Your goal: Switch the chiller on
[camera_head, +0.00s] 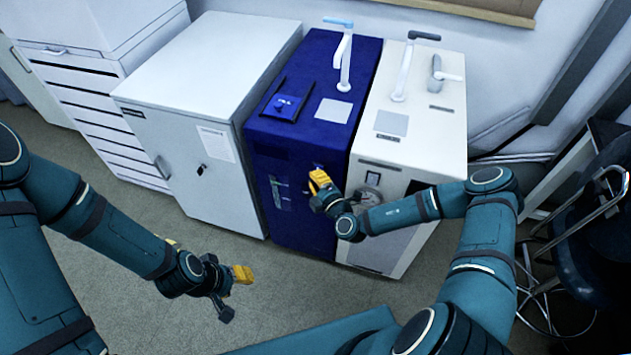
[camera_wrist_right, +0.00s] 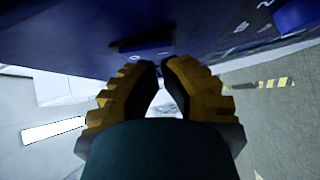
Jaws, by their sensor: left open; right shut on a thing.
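The blue floor unit (camera_head: 310,160), which I take to be the chiller, stands between two pale cabinets. It has a lid marked FILL (camera_head: 285,103) on top and small fittings on its front. My right gripper (camera_head: 319,183) is at the upper right of the blue front. In the right wrist view its yellow fingertips (camera_wrist_right: 161,66) close together against the blue face, on a small part (camera_wrist_right: 146,50) mostly hidden between them. I cannot tell whether that switch is on or off. My left gripper (camera_head: 240,288) is open and empty, low over the floor at left.
A white unit (camera_head: 420,115) with a tap and gauge stands right of the blue one, behind my right forearm. A grey cabinet (camera_head: 205,110) and white drawers (camera_head: 90,100) stand left. A dark stool (camera_head: 590,220) is at far right. Floor before the grey cabinet is clear.

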